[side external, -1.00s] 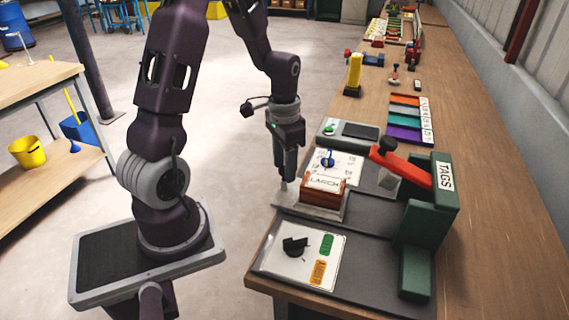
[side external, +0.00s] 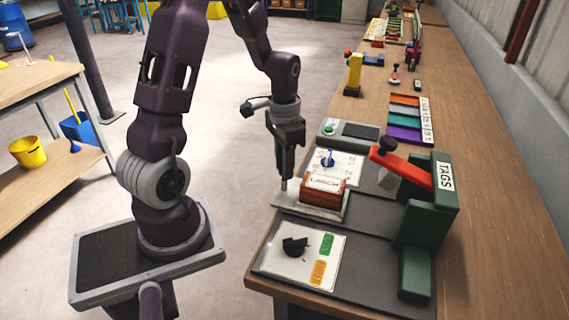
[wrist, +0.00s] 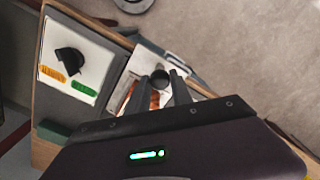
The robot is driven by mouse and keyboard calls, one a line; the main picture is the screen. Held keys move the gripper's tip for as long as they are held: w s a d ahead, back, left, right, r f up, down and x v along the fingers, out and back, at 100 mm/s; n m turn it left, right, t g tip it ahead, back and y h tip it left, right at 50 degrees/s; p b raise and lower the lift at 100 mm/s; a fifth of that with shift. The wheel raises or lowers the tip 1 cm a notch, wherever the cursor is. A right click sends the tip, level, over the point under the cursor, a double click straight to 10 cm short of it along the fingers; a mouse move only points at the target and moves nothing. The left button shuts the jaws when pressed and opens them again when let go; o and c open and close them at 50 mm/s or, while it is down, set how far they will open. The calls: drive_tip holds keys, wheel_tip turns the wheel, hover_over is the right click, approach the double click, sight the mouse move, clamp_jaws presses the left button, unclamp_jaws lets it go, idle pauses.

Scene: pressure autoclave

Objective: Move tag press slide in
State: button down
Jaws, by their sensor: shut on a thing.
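The tag press (side external: 420,240) is a green frame marked TAGS at the right of the dark base, with a raised red lever (side external: 408,167). The slide (side external: 312,210) is a light grey plate to the left of the press frame. A red-brown block (side external: 322,194) with a white label reading LARCH sits on it. My gripper (side external: 285,186) points down at the slide's left end, shut on its upright post. In the wrist view the dark round top of the post (wrist: 160,78) shows between the fingers (wrist: 158,90). The lower part of the post is hidden.
A white panel with a black knob (side external: 295,245) and green and orange labels lies in front. Behind the slide is a panel with a blue knob (side external: 327,158). A coloured tray (side external: 405,118) stands farther back. The bench's right side is mostly clear.

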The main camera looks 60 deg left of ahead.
sight(335, 185)
idle(0.8)
drive_tip(key=w+d, duration=0.9)
drive_tip(key=shift+r, duration=0.1)
drive_tip(key=c, duration=1.1)
unclamp_jaws()
drive_tip(key=shift+c, duration=0.2)
wheel_tip(335, 185, up, 7)
